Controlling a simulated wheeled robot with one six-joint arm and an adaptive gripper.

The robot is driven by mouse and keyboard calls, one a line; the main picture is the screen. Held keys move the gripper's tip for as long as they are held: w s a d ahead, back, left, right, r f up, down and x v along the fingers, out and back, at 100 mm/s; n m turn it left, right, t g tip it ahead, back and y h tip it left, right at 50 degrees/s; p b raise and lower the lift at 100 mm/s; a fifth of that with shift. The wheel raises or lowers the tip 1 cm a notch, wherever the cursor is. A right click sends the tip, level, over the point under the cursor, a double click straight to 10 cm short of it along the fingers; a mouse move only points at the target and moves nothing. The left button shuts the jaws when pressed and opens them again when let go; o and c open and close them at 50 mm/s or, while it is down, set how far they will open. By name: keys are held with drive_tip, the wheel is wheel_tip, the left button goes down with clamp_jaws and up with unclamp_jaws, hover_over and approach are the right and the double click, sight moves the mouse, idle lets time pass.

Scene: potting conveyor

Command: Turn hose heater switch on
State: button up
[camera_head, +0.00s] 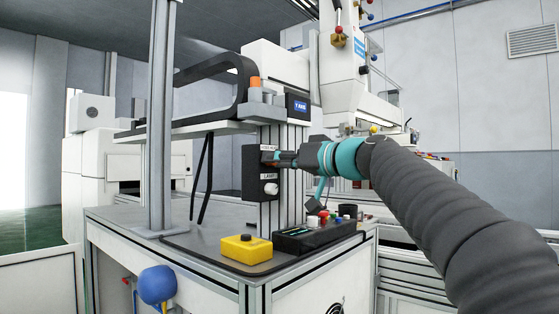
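A dark switch box (254,172) is fixed to the aluminium post, with two labels on its right-hand face. The upper label (269,148) is small and partly readable, seemingly "HOSE HEAT…". The lower label reads "LAMP", with a round white knob (271,189) below it. My gripper (273,158) reaches in from the right, its fingertips at the box face just under the upper label. The fingers cover the upper switch, so its position is hidden. Whether the fingers touch or grip it, and how wide they are, is too small to tell.
Below the box, a yellow button box (246,249) and a black control panel (312,236) with coloured buttons stand on the table. A grey upright post (161,120) is at left. A blue ball-shaped part (157,285) hangs at the table's front. A white machine head (343,65) stands behind my arm.

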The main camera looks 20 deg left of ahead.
clamp_jaws()
drive_tip(key=shift+m, duration=0.4)
drive_tip(key=m+p, duration=0.4)
drive_tip(key=m, duration=0.7)
idle(0.3)
drive_tip(key=shift+o, duration=0.8)
unclamp_jaws()
